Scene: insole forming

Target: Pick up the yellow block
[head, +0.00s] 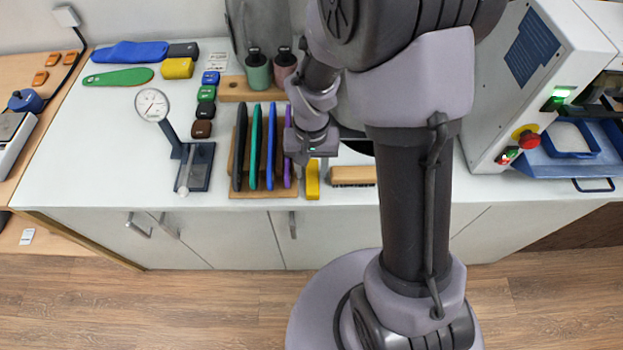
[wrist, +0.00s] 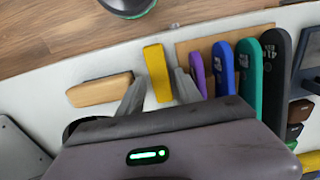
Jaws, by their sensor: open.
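A yellow block (head: 312,182) stands near the counter's front edge, between the rack of insoles and a wooden-backed brush. My gripper (head: 313,165) is over its back part in the head view and hides some of it. In the wrist view my gripper (wrist: 159,82) is open, and the yellow block (wrist: 156,70) shows between the two fingers, with a gap on each side. I cannot tell whether the fingertips are above it or down beside it. A second yellow block (head: 177,68) lies at the back left, by a blue insole.
The wooden rack (head: 262,193) with upright insoles stands close to the left of the block. The brush (head: 353,175) lies close to its right. A dial gauge (head: 152,105) stands further left. A white machine (head: 545,75) is at the right.

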